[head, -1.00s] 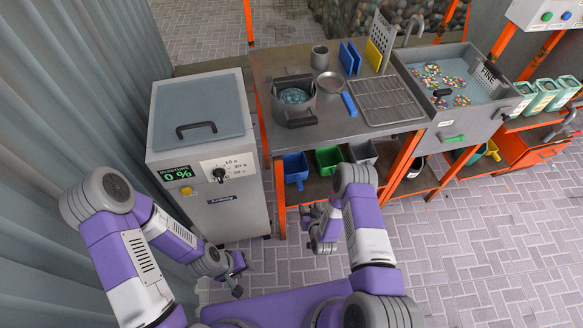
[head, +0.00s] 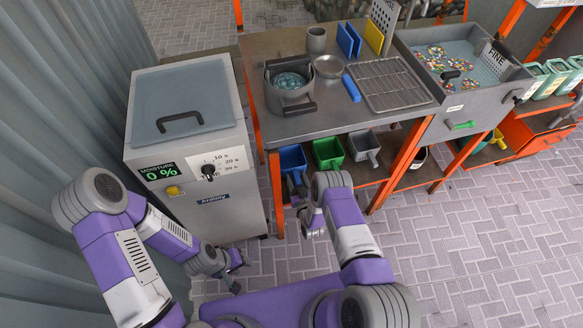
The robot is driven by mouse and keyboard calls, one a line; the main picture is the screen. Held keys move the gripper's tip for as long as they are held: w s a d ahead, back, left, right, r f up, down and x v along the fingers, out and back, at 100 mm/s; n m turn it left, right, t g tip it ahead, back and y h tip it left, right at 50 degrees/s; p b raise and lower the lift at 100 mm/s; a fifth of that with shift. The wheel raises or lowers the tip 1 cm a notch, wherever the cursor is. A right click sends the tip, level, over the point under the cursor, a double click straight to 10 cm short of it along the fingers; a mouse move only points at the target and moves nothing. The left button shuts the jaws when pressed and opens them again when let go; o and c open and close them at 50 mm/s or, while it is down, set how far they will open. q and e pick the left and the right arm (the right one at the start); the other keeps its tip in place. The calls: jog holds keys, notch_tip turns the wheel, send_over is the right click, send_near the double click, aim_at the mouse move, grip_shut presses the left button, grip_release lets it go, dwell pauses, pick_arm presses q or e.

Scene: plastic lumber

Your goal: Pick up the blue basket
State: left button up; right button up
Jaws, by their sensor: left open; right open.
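The blue basket (head: 292,158) sits on the shelf under the workbench, at the left end of a row of small containers. Its lower front is partly hidden by my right gripper (head: 298,190), which is just in front of it. The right gripper's jaws are small here and partly covered by my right arm; they are open, and I see nothing held in them. My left gripper (head: 237,272) is low at the left, in front of the grey dryer cabinet, open and empty, well away from the basket.
A green container (head: 328,152) and a grey container (head: 363,145) stand right of the basket. The grey cabinet (head: 213,219) is close on the left. An orange post (head: 277,195) stands left of the basket, another (head: 400,168) to the right. The floor at right is clear.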

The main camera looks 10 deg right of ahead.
jog(key=shift+w, duration=0.3)
grip_shut()
jog(key=shift+r, duration=0.15)
